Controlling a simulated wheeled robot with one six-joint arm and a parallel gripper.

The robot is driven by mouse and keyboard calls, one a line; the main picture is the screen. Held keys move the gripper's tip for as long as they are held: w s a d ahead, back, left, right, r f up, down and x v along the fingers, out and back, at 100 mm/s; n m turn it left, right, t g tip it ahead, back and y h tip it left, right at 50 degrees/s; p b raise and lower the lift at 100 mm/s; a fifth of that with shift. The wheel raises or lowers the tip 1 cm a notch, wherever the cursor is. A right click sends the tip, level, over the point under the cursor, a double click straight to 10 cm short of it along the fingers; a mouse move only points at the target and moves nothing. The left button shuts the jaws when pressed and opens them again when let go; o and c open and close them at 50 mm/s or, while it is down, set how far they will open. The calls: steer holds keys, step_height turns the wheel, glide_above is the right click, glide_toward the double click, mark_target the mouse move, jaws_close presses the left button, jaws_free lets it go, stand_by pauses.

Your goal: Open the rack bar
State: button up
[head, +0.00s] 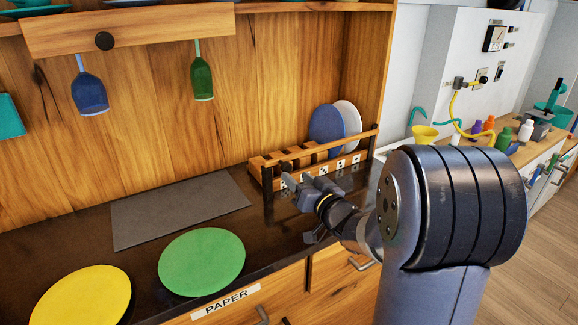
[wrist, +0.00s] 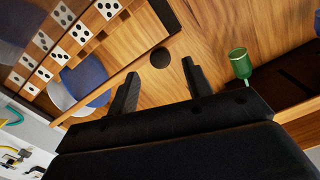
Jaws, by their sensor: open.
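The rack bar (head: 330,146) is a wooden strip across the front of the plate rack at the back right of the counter. A round black knob (head: 286,167) shows near its left end, by a dark post. In the wrist view the bar (wrist: 106,87) runs diagonally, and the knob (wrist: 160,57) lies beyond and between my fingertips. My gripper (head: 303,183) is open and empty in front of the rack's left part; its two black fingers also show in the wrist view (wrist: 160,70). I cannot tell how far the fingertips are from the knob.
Blue (head: 326,127) and white (head: 348,122) plates stand in the rack above domino-marked slots. A grey mat (head: 178,208), green disc (head: 202,261) and yellow disc (head: 82,296) lie to the left. Blue (head: 89,92) and green (head: 203,79) glasses hang above.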

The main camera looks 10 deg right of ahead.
mark_target(288, 169)
steer(key=x, duration=0.6)
steer(key=shift+w+a+p, duration=0.1)
steer(key=shift+w+p, duration=0.2)
jaws_close()
